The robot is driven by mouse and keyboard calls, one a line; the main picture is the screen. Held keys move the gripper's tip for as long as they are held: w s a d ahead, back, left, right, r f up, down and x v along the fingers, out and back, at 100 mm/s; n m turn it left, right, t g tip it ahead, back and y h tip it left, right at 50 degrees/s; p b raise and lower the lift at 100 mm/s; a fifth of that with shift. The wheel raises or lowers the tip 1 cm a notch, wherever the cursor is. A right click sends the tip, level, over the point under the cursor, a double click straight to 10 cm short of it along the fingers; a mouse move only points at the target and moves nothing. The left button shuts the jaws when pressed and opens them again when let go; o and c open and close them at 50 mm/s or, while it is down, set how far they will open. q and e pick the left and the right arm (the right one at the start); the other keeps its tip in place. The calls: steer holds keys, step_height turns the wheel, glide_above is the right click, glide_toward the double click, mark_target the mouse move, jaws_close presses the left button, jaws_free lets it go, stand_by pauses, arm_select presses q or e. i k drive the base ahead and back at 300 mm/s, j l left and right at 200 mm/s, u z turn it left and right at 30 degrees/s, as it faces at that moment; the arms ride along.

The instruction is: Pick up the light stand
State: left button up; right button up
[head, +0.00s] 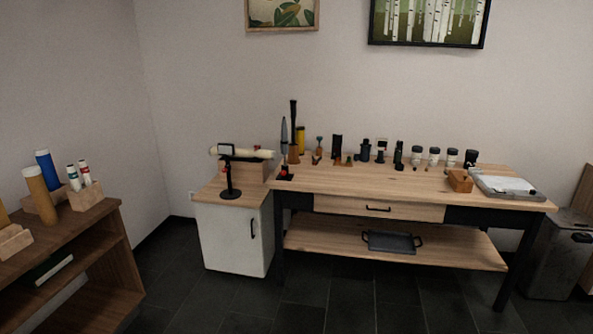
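A small black stand (228,172) with a round base and a rectangular head stands upright on the wooden top of the white cabinet, left of the long workbench. It looks like the light stand, with a small red part on its post. A pale roll-like thing (258,154) lies behind its head, partly hidden by it. Neither of my grippers is in view.
The white cabinet (227,240) adjoins the workbench (400,188), which holds several bottles, jars and tools along its back, and a grey tray (505,186) at right. A brown shelf (80,232) stands at left. Dark floor (225,300) in front is clear.

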mark_target(231, 193)
steer(key=i, duration=2.9)
steer(key=i+u, duration=0.2)
steer(key=i, duration=0.35)
steer(key=u, duration=0.3)
